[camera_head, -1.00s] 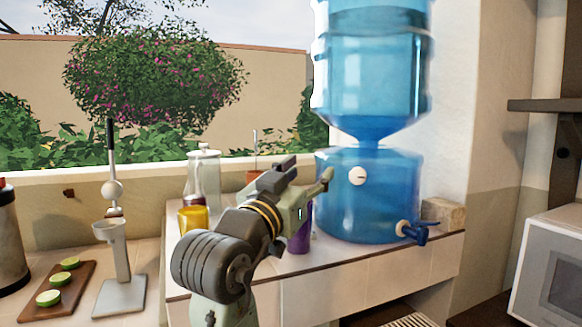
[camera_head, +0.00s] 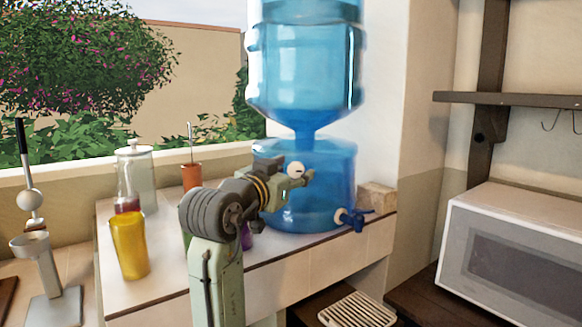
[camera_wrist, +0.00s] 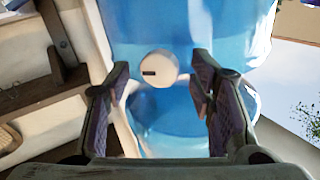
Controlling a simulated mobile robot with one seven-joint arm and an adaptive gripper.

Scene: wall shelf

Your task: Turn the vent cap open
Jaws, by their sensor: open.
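The vent cap (camera_head: 296,169) is a small white round knob on the front of the blue water dispenser (camera_head: 335,165). In the wrist view the vent cap (camera_wrist: 160,70) faces me, with a short dark mark lying level on its left half. My gripper (camera_head: 303,180) is at the dispenser front, its fingertips beside the cap in the head view. In the wrist view my gripper (camera_wrist: 161,76) is open, with one finger to each side of the cap and a gap on both sides. I cannot tell how far the cap lies beyond the fingertips.
A blue tap (camera_head: 352,218) sticks out low on the dispenser's right. A yellow cup (camera_head: 129,246), a glass jar (camera_head: 138,178) and an orange pot (camera_head: 191,176) stand left of my arm. A stone block (camera_head: 376,197) and a microwave (camera_head: 515,255) are to the right.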

